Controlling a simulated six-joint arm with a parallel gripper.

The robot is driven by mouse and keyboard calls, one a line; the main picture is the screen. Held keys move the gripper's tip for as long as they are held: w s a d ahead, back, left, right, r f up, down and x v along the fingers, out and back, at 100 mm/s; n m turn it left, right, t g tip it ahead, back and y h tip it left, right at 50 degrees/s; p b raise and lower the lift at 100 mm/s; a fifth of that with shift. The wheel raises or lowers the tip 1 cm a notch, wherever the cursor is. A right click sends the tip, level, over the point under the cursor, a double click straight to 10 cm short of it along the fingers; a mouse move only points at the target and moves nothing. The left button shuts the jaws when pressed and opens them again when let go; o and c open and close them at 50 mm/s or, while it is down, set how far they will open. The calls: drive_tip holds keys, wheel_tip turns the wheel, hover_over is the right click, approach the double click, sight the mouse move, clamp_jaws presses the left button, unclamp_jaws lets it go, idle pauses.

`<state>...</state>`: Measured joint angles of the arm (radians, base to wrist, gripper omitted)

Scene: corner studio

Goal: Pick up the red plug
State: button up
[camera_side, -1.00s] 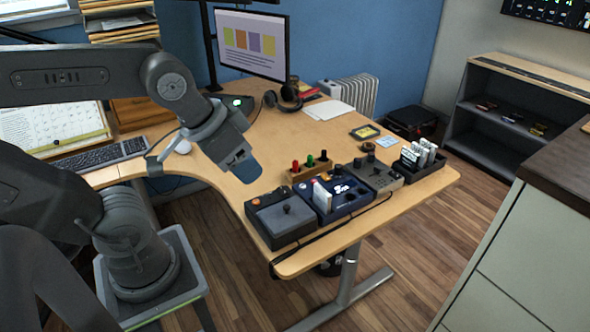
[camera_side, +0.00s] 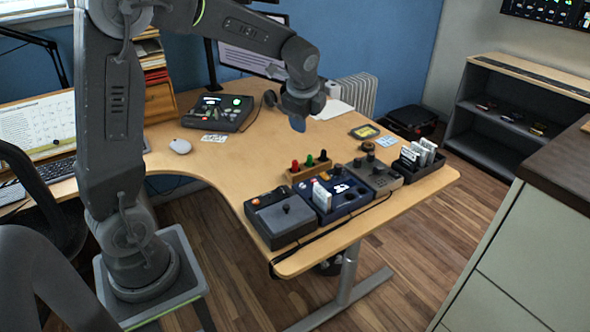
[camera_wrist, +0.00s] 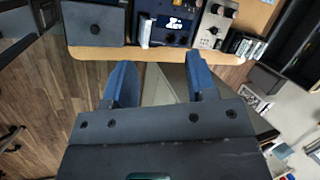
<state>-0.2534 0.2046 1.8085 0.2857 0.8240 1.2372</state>
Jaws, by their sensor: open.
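The red plug (camera_side: 295,165) stands upright at the left end of a small wooden block (camera_side: 304,175) on the desk, in the side view. A green plug (camera_side: 309,160) and a black plug (camera_side: 323,155) stand in the same block to its right. My gripper (camera_side: 298,124) is above and behind the block, apart from the plugs, with its blue fingers pointing down. In the wrist view, the two blue fingers of my gripper (camera_wrist: 158,66) are spread with nothing between them. I cannot make out the red plug in the wrist view.
A box with a grey top (camera_side: 282,217), a blue box with white cards (camera_side: 338,198) and a grey box (camera_side: 377,178) stand in front of the block. A black rack of white cards (camera_side: 425,160) is at right. Free desk lies left of the block.

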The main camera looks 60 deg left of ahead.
drive_tip(key=w+a+f+m+g+y, duration=0.1)
drive_tip(key=w+a+f+m, duration=0.25)
drive_tip(key=a+f, duration=0.25)
drive_tip(key=w+a+f+m+g, duration=0.1)
drive_tip(key=w+a+f+m, duration=0.3)
drive_tip(key=f, duration=0.3)
hover_over(295, 161)
drive_tip(key=d, duration=0.2)
wheel_tip(295, 161, down, 8)
drive_tip(key=shift+s+x, duration=0.15)
drive_tip(key=shift+x, duration=1.4)
drive_tip(key=shift+s+x, duration=0.1)
drive_tip(key=shift+x, duration=1.45)
clamp_jaws()
